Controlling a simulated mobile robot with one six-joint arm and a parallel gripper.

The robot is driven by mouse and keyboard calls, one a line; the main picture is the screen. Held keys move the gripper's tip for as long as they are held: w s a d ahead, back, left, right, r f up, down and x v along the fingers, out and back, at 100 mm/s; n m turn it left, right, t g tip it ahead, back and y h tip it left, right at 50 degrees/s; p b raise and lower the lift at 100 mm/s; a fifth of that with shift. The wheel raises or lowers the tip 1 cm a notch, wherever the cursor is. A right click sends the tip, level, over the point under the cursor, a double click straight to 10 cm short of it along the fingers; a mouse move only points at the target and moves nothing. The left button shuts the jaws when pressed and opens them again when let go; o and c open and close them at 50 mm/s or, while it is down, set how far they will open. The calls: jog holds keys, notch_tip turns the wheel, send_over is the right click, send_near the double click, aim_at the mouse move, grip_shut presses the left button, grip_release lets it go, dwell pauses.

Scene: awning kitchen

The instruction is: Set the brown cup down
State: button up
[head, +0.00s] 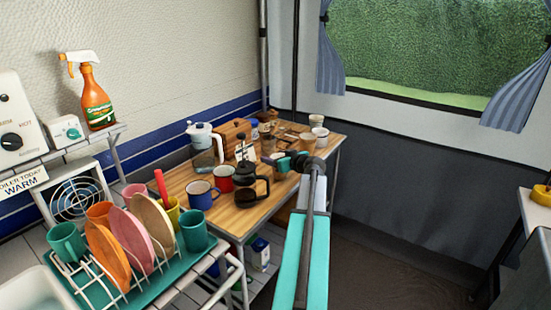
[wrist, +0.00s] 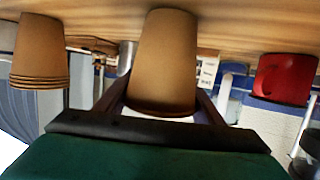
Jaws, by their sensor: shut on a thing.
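The brown cup (wrist: 162,60) is between the two fingers of my gripper (wrist: 160,100) in the wrist view, which shows the scene upside down. My gripper is shut on it. The cup looks upright, its narrow base towards the wooden table (wrist: 225,28); I cannot tell whether it touches the wood. In the head view my gripper (head: 280,161) is over the right part of the table (head: 240,217), and the held cup is too small and crowded to make out surely.
A brown cup stack (wrist: 40,50) and a red mug (wrist: 284,78) stand either side in the wrist view. A dish rack (head: 150,285) stands front left.

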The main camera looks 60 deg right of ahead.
jog(key=shift+f, duration=0.1)
jog(key=o, duration=1.1)
jog(key=shift+o, duration=0.2)
jog(key=shift+s, duration=0.1)
jog(key=b+v, duration=0.1)
jog(key=v, duration=1.2)
jog(key=shift+s, duration=0.35)
jog(key=shift+s, duration=0.1)
